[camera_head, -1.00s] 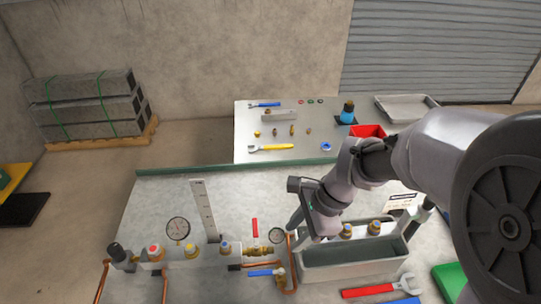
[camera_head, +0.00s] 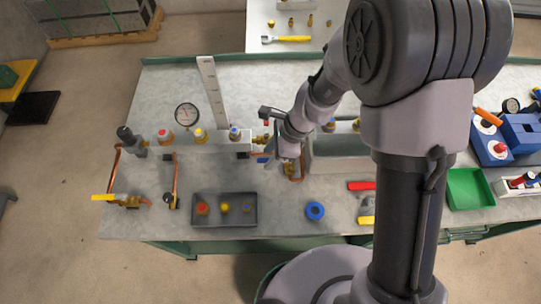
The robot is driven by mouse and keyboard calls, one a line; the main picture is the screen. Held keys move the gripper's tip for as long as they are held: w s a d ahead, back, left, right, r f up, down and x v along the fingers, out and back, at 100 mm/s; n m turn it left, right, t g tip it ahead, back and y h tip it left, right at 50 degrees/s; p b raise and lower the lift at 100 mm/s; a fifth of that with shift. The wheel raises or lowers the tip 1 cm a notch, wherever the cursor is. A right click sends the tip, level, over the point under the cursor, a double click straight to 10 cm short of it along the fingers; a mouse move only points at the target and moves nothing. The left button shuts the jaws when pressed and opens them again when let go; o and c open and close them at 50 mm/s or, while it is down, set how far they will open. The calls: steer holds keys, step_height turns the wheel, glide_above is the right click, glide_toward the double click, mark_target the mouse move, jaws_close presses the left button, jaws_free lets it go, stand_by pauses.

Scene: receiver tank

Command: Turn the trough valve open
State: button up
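The grey trough (camera_head: 340,165) stands in the middle of the bench, partly hidden by my arm. A brass valve (camera_head: 289,168) with copper pipe sits at its left end. A blue lever (camera_head: 263,158) shows just left of this valve, partly covered. My gripper (camera_head: 276,156) points down at the blue lever and brass valve. Its fingers are small and overlap the valve, so I cannot tell whether they touch it or are open or shut. A bit of red, perhaps the red lever (camera_head: 266,122), shows behind my wrist.
A manifold with coloured caps (camera_head: 215,142), a gauge (camera_head: 187,115) and an upright ruler (camera_head: 212,90) stand left of my gripper. A dark tray (camera_head: 225,221) and blue ring (camera_head: 315,211) lie in front. A yellow-handled valve (camera_head: 118,199) is at far left.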

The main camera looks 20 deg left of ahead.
jaws_close()
stand_by(1.4)
